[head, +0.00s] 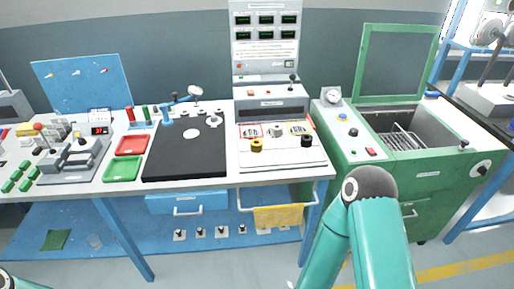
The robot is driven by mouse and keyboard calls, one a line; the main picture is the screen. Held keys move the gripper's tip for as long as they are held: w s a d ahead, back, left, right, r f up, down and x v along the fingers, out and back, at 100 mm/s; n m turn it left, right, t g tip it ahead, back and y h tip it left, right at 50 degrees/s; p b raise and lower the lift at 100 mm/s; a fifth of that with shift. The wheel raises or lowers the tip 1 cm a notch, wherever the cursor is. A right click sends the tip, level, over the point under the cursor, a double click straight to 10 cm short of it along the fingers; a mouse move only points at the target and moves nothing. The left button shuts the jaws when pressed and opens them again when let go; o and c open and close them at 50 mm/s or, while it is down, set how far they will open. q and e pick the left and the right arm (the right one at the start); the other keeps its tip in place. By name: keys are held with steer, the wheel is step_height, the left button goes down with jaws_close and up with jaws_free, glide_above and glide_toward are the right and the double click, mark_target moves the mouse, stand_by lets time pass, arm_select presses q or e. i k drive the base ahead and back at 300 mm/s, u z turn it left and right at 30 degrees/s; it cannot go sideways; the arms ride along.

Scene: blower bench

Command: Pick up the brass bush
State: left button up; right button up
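A short gold-coloured cylinder (257,146), which looks like the brass bush, stands on the white panel (285,157) at the right part of the bench. A similar black cylinder (307,141) stands to its right on the same panel. Neither is touched by anything of mine. My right arm shows as teal links at the lower right, but its gripper is not in view. Only a small piece of my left arm shows at the lower left corner, and its gripper is not in view.
A black mat (185,158) lies left of the panel, with a red tray (131,144) and a green tray (123,169) beyond it. A meter cabinet (266,45) stands behind. A green machine (382,150) stands to the right. A yellow cloth (279,216) hangs from the front rail.

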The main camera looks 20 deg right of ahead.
mark_target(256, 145)
steer(key=z, duration=0.05)
steer(key=i, duration=0.9)
steer(key=u, duration=0.1)
